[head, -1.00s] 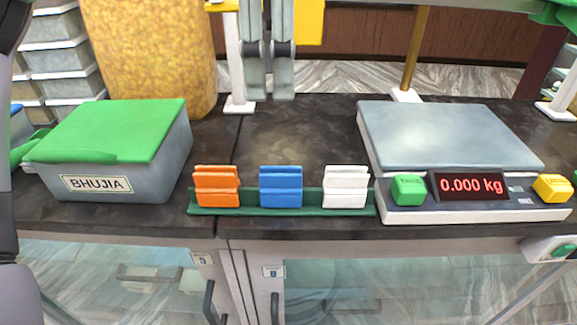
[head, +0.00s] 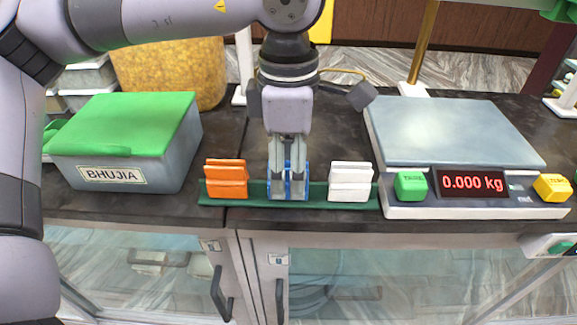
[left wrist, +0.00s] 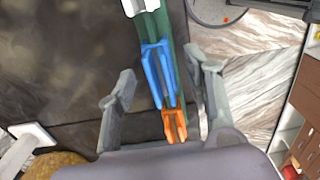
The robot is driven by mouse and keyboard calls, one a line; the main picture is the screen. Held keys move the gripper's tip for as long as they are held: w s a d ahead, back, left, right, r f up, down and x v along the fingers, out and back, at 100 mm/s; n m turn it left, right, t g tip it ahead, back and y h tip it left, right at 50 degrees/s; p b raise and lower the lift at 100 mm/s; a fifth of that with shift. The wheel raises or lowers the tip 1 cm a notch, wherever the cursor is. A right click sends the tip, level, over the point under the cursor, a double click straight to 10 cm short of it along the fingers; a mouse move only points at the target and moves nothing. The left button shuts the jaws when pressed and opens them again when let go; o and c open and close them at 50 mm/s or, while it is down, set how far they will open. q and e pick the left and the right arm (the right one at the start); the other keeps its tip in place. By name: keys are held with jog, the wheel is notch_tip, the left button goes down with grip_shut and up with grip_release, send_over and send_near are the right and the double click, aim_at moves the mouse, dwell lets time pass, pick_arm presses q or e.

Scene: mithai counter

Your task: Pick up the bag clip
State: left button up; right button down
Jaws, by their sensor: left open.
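Three bag clips stand in a row on a green rack (head: 328,203): an orange clip (head: 226,179), a blue clip (left wrist: 151,74) in the middle, and a white clip (head: 350,182). My left gripper (head: 289,190) is open and points down at the blue clip, mostly covering it in the head view. In the left wrist view, its fingers (left wrist: 163,75) stand apart on either side of the blue clip. The orange clip (left wrist: 174,126) is nearer the palm, and the white clip (left wrist: 138,6) is at the top edge. My right gripper is not in view.
A grey box with a green lid (head: 126,122), labelled BHUJIA, stands at the left. A scale (head: 455,132) reading 0.000 kg stands close to the right of the rack. The glass-fronted counter edge runs just in front of the rack.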

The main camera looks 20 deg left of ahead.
pick_arm(q)
jog(key=shift+f, duration=0.7)
jog(key=shift+c, duration=0.4)
jog(key=c, duration=0.9)
